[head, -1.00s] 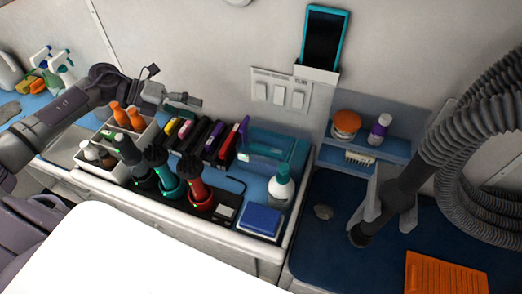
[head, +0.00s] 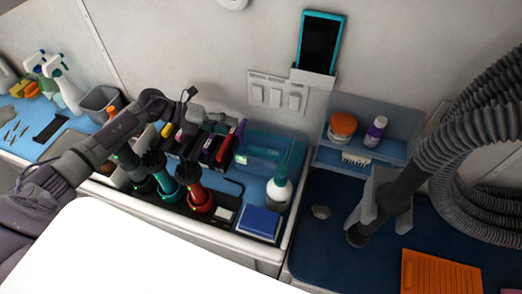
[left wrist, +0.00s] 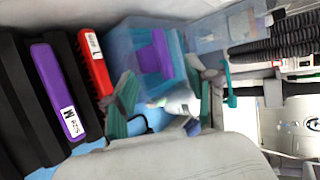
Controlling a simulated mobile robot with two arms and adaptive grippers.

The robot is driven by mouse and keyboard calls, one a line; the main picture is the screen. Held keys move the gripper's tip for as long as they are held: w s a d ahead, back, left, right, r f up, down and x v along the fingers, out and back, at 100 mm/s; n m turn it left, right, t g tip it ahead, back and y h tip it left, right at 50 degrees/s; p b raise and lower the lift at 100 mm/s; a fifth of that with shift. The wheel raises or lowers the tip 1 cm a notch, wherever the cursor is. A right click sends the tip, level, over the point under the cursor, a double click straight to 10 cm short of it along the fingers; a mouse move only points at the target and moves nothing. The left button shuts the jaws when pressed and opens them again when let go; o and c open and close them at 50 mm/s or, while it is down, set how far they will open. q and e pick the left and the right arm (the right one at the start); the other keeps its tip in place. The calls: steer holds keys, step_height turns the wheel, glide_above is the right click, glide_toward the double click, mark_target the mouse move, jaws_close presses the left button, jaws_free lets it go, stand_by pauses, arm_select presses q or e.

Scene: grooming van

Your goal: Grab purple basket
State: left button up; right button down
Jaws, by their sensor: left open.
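I see nothing that is clearly a purple basket. A purple block labelled M (left wrist: 59,92) stands in a dark holder in the left wrist view, beside a red one labelled L (left wrist: 95,62). Another purple piece (left wrist: 154,55) shows in or behind a translucent blue bin (left wrist: 128,38). My left gripper (head: 230,122) is open above that row. Its fingers (left wrist: 165,103) stand apart with nothing seen gripped. My right gripper is not in view.
Dark, teal and red clippers (head: 198,196) stand in front of the row. A spray bottle (head: 280,188) and a blue box (head: 259,222) are to the right. The wall (head: 190,50) is close behind. A thick grey hose (head: 470,130) hangs at far right.

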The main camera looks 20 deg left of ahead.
arm_select(q)
steer(key=x, duration=0.3)
steer(key=shift+s, duration=0.1)
jaws_close()
steer(key=shift+r, duration=0.1)
